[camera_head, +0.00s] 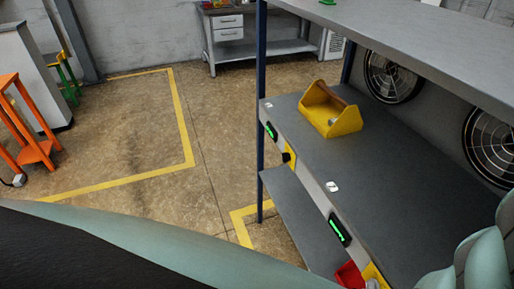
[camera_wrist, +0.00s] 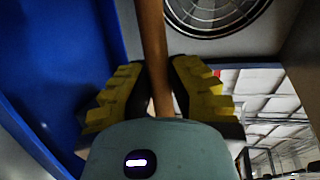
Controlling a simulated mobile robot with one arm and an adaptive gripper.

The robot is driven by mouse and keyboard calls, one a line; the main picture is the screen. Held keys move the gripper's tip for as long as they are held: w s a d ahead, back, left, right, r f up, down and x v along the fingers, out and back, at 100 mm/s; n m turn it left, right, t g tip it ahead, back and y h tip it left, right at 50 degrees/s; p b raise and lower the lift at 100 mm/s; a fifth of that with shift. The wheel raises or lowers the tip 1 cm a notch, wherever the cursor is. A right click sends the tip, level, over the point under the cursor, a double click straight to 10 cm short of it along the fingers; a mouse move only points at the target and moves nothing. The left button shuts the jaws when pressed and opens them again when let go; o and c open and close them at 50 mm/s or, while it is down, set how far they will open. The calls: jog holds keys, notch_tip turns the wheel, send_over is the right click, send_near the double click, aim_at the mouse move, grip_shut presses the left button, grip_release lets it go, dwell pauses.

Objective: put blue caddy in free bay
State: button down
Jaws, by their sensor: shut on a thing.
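The blue caddy (camera_wrist: 65,70) fills the left side of the wrist view, with its round wooden handle (camera_wrist: 156,40) running up the middle. My gripper (camera_wrist: 160,85) has its yellow and black fingers on either side of this handle, shut on it. The head view shows neither the blue caddy nor my gripper. There, a yellow caddy (camera_head: 331,112) with a wooden handle sits on the grey shelf (camera_head: 375,200), in the far bay. The visible shelf surface nearer than the yellow caddy is bare; its near right end is hidden by my arm.
A blue post (camera_head: 261,90) stands at the shelf's far left corner. An upper shelf (camera_head: 420,40) overhangs it, with round fans (camera_head: 392,77) behind. Green displays (camera_head: 340,229) line the front edge. A red object (camera_head: 350,274) shows low at the front. Open floor lies left.

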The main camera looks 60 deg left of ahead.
jog(key=c, duration=1)
grip_release()
jog(key=shift+b+v, duration=1.2)
jog(key=shift+v, duration=4.8)
